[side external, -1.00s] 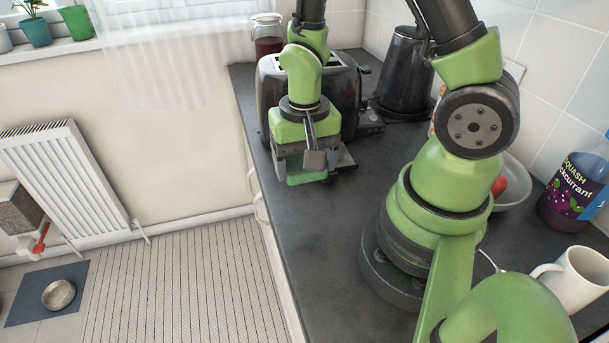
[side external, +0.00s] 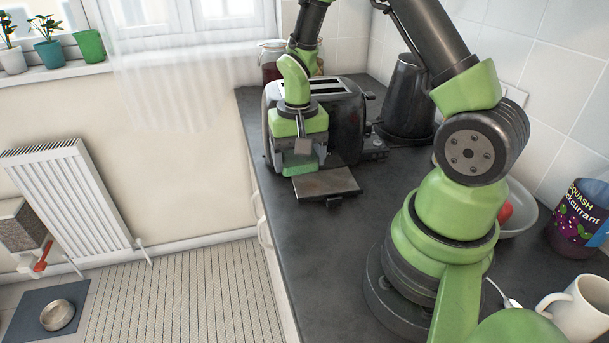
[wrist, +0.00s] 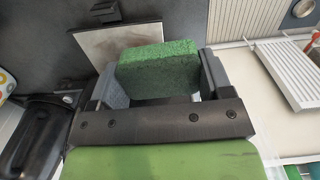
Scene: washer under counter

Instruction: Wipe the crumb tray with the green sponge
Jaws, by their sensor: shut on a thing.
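The crumb tray (side external: 327,184) is a flat, greyish-brown plate sticking out from the front of the dark toaster (side external: 346,115) on the counter. My gripper (side external: 301,161) is at the toaster end of the tray, toward its left side. It is shut on the green sponge (side external: 304,169), whose lower part shows below the jaws. In the wrist view the sponge (wrist: 157,65) sits between the two grey fingers, with the tray (wrist: 120,45) beyond it to the left. I cannot tell whether the sponge touches the tray.
The dark kettle (side external: 407,85) stands right of the toaster, and a jar (side external: 270,60) stands behind it. A bowl (side external: 520,212), a squash bottle (side external: 580,215) and a white mug (side external: 580,308) are at the right. The counter in front of the tray (side external: 315,245) is clear.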

